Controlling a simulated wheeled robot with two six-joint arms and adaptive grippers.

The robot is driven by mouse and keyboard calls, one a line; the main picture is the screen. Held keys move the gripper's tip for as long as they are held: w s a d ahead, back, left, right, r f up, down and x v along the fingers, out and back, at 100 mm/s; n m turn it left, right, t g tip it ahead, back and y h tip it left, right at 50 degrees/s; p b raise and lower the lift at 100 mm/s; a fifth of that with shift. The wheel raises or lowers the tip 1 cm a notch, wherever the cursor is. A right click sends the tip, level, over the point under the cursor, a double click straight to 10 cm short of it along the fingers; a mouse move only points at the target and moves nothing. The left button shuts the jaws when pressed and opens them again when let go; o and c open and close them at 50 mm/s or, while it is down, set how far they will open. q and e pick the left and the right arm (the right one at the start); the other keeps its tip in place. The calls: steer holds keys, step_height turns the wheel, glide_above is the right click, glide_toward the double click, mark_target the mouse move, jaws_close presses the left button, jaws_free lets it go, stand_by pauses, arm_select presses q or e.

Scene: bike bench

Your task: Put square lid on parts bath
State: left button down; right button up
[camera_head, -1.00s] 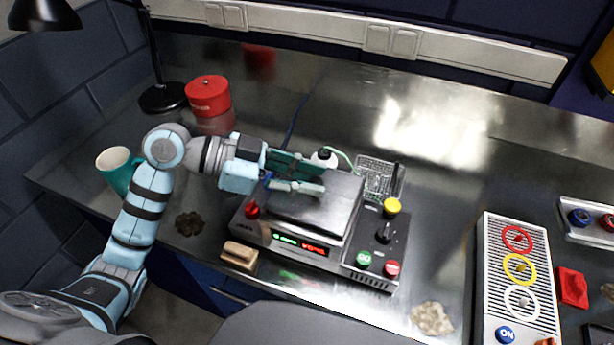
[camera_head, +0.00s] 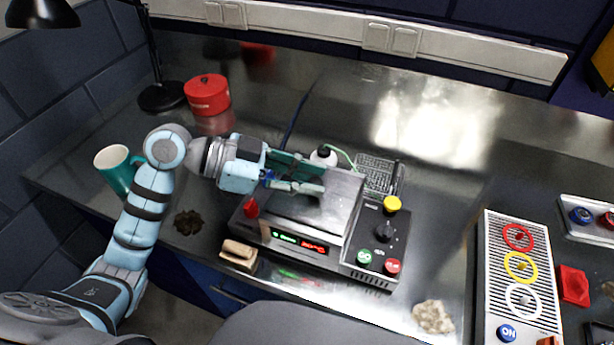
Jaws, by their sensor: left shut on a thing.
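The parts bath (camera_head: 335,258) is a grey metal box at the middle of the bench, with a lit display and several knobs and buttons. The square lid (camera_head: 342,196) is a flat grey metal plate over the left part of the bath's top. It appears to lie on the bath or just above it; I cannot tell if it is fully seated. My left gripper (camera_head: 322,180) reaches in from the left over the lid and is shut on it, seemingly at its handle, which the fingers mostly hide. My right gripper is not in view.
A wire basket (camera_head: 378,174) and a white bottle (camera_head: 323,156) stand behind the bath. A red pot (camera_head: 208,96), teal mug (camera_head: 118,168) and wooden brush (camera_head: 239,254) are at the left. A slatted panel with coloured rings (camera_head: 518,285) lies right. The back right bench is clear.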

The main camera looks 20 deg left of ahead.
arm_select(q)
steer(key=shift+f, duration=0.15)
steer(key=c, duration=1.3)
jaws_free()
steer(key=shift+a, duration=0.1)
steer(key=v, duration=1.1)
steer(key=shift+s+a+r, duration=0.15)
steer(key=shift+a+r, duration=0.05)
steer(key=shift+a, duration=0.1)
